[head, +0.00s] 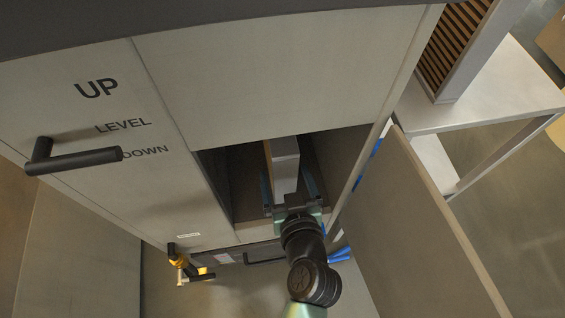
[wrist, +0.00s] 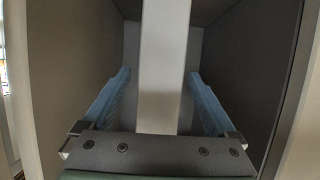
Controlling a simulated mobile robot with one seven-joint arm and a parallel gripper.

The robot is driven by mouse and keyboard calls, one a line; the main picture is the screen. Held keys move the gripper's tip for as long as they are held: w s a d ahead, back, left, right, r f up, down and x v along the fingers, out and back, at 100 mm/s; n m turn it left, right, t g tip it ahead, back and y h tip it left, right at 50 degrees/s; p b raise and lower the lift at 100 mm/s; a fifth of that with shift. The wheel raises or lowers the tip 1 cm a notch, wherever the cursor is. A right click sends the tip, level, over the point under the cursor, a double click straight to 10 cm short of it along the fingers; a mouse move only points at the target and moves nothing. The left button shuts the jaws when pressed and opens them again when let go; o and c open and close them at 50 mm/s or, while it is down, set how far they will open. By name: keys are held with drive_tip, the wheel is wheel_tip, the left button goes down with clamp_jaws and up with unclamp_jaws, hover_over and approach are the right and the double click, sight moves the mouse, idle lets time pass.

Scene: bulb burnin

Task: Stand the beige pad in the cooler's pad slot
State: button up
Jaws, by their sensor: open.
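A pad with a pale grey-white edge (head: 285,168) and a tan left face stands upright, edge-on, inside the open compartment (head: 237,190) of the big grey cabinet. In the wrist view its pale edge (wrist: 164,60) runs up the middle. My gripper (head: 286,180) reaches into this compartment from the front. Its blue fingers are open, one on each side of the pad, with a visible gap on both sides in the wrist view (wrist: 160,78). The pad's far end and its foot are hidden, so I cannot tell how it is seated.
An open door panel (head: 420,215) stands right of the compartment. A black lever (head: 75,160) marked UP, LEVEL, DOWN is on the cabinet's left front. A yellow valve (head: 180,263) sits low. At the right, a white-framed slatted brown panel (head: 453,45) stands on a white table (head: 500,95).

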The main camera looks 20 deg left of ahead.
drive_tip(key=v, duration=0.8)
drive_tip(key=shift+p, duration=0.35)
